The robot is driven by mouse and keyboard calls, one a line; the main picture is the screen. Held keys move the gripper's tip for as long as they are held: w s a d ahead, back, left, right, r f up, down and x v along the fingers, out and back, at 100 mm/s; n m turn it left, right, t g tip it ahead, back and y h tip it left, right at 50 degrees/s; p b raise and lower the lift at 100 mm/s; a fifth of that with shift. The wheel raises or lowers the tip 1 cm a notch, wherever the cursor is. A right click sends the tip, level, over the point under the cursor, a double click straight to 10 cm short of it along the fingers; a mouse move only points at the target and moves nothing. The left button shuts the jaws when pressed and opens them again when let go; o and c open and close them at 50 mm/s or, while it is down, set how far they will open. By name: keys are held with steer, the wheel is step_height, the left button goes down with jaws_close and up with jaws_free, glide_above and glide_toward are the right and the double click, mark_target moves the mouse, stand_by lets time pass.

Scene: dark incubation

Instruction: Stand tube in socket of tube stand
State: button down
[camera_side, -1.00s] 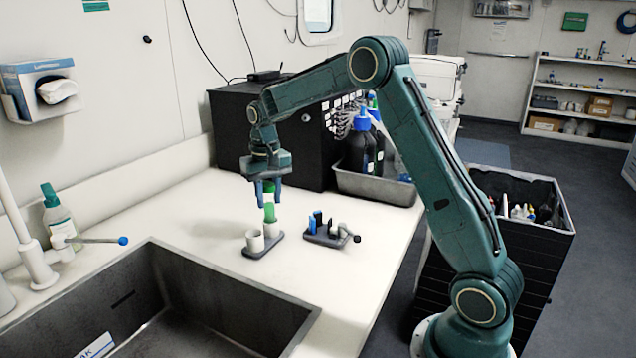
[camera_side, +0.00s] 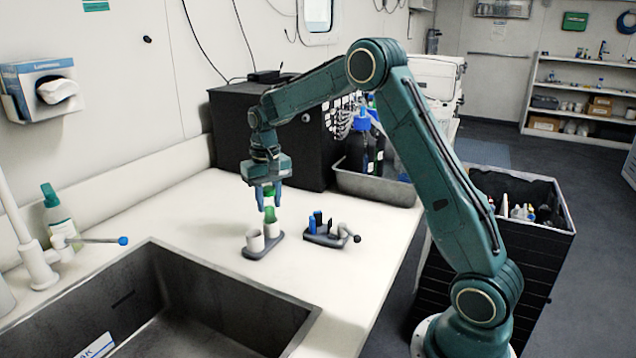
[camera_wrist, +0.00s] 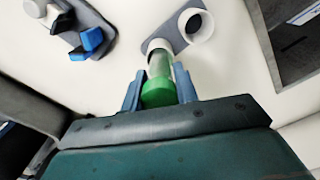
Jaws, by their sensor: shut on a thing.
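The tube has a green cap (camera_wrist: 158,92) and a clear body (camera_wrist: 160,68). My gripper (camera_side: 269,206) is shut on the tube near its cap, with a blue finger on each side. The tube hangs about upright, its greenish lower part (camera_side: 270,214) at the mouth of the rear white socket of the tube stand. The stand has a dark grey base (camera_side: 262,250) and two white sockets. The front socket (camera_side: 254,241) is empty; it also shows in the wrist view (camera_wrist: 198,25). I cannot tell whether the tube's tip is inside the rear socket.
A small dark holder (camera_side: 325,236) with blue and black pieces and a white cup stands right of the stand. The sink (camera_side: 190,310) lies at the front left. A grey tray of bottles (camera_side: 375,185) and a black box (camera_side: 270,130) stand behind. White counter surrounds the stand.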

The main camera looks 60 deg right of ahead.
mark_target(268, 188)
steer(key=shift+f, duration=0.6)
stand_by(0.4)
steer(key=c, duration=1)
jaws_free()
steer(key=shift+c, duration=0.2)
steer(key=shift+c, duration=0.3)
steer(key=shift+r, duration=0.1)
steer(key=shift+r, duration=2.95)
